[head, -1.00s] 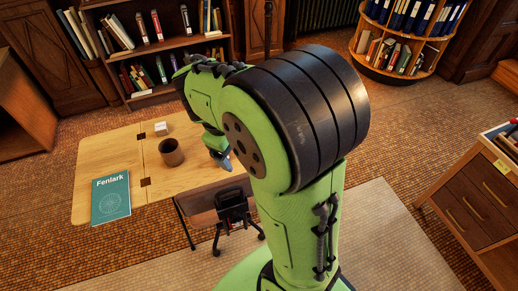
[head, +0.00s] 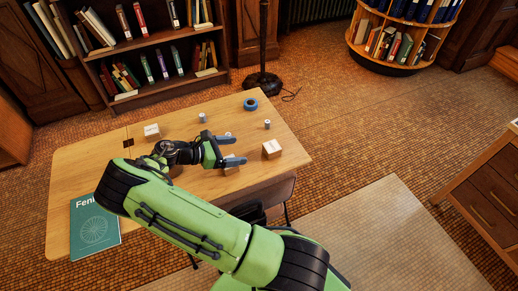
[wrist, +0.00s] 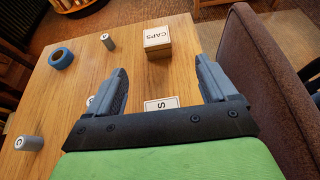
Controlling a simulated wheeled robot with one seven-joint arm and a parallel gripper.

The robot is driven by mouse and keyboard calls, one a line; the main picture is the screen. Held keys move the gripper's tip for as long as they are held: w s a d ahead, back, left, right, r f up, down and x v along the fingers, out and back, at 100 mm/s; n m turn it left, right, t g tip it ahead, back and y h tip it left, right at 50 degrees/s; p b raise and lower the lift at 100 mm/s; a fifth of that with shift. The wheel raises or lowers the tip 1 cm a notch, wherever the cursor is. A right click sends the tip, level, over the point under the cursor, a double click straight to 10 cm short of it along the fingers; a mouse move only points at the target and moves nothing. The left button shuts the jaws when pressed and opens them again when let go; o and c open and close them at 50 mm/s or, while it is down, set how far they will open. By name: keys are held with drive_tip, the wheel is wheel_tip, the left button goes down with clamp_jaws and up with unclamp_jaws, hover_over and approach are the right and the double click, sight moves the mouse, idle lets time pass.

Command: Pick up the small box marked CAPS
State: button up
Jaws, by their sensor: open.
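The small box marked CAPS (wrist: 157,42) sits on the wooden table, ahead of and between my fingertips in the wrist view. In the head view, this pale box (head: 272,148) is near the table's right end. My gripper (head: 233,150) is open and empty above the table, to the left of the box and apart from it. In the wrist view, my gripper (wrist: 162,82) shows both fingers spread. Another box (wrist: 161,104), its label partly hidden with an S showing, lies below and between the fingers.
A blue tape roll (head: 251,104) and small grey cylinders (head: 267,125) (head: 203,118) stand on the table (head: 80,170). Another pale box (head: 152,131) and a teal book (head: 92,226) are to the left. A brown chair back (wrist: 262,75) rises close to the right finger in the wrist view.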

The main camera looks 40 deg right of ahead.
sight(271, 146)
drive_tip(key=b+x, duration=0.1)
drive_tip(key=x, duration=0.4)
drive_tip(key=b+x, duration=0.2)
drive_tip(key=x, duration=0.3)
drive_tip(key=b+x, duration=0.1)
drive_tip(key=x, duration=0.5)
drive_tip(key=shift+w+f+b, duration=0.2)
drive_tip(key=shift+w+b, duration=0.2)
drive_tip(key=shift+r, duration=0.15)
drive_tip(key=c, duration=1.1)
